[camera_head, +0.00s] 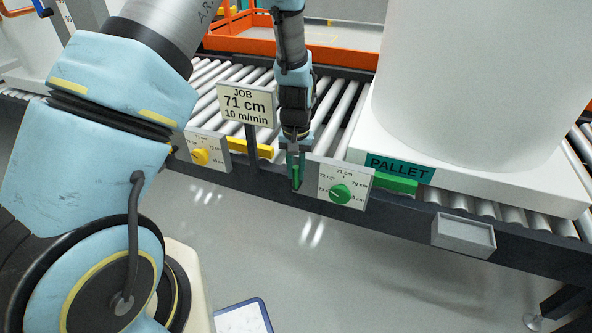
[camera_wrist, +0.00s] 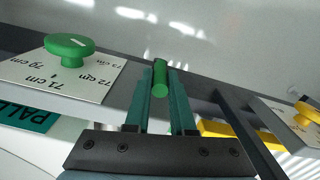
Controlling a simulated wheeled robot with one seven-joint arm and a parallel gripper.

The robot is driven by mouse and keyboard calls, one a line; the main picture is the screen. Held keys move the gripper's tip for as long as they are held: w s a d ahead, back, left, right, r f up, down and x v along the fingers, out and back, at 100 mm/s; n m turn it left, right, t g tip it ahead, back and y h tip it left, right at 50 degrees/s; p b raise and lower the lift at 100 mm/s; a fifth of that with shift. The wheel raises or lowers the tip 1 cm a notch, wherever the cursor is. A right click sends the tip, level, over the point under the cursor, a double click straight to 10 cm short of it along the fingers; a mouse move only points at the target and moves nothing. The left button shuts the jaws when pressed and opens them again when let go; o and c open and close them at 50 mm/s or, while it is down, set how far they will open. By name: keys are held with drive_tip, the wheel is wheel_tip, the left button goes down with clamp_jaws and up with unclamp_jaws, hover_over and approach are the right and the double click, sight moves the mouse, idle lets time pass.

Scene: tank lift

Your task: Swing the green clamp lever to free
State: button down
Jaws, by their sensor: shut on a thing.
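The green clamp lever (camera_head: 296,172) stands at the front rail of the roller conveyor, just left of the dial plate with the green knob. My gripper (camera_head: 299,168) comes down on it from above and is shut on it. In the wrist view the lever's rounded green end (camera_wrist: 160,78) sits between my two teal fingers (camera_wrist: 160,90). The lower part of the lever and its pivot are hidden. I cannot read any free or clamped mark by it.
The green knob (camera_head: 340,193) on its dial plate is close to the right of my gripper. A JOB sign (camera_head: 246,104) reading 71 cm and a yellow knob (camera_head: 201,157) are to the left. A large white tank (camera_head: 475,70) stands at right.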

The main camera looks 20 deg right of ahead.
drive_tip(key=shift+a, duration=0.1)
idle(0.3)
drive_tip(key=shift+w+a+f+g+h, duration=0.15)
drive_tip(key=shift+a+g+h, duration=0.05)
drive_tip(key=shift+g+h, duration=0.1)
drive_tip(key=shift+w+b, duration=0.1)
drive_tip(key=shift+b, duration=0.2)
drive_tip(key=shift+g+h, duration=0.3)
drive_tip(key=c, duration=0.8)
unclamp_jaws()
drive_tip(key=shift+o, duration=0.2)
wheel_tip(320, 180, up, 11)
drive_tip(key=w+a+p, duration=0.1)
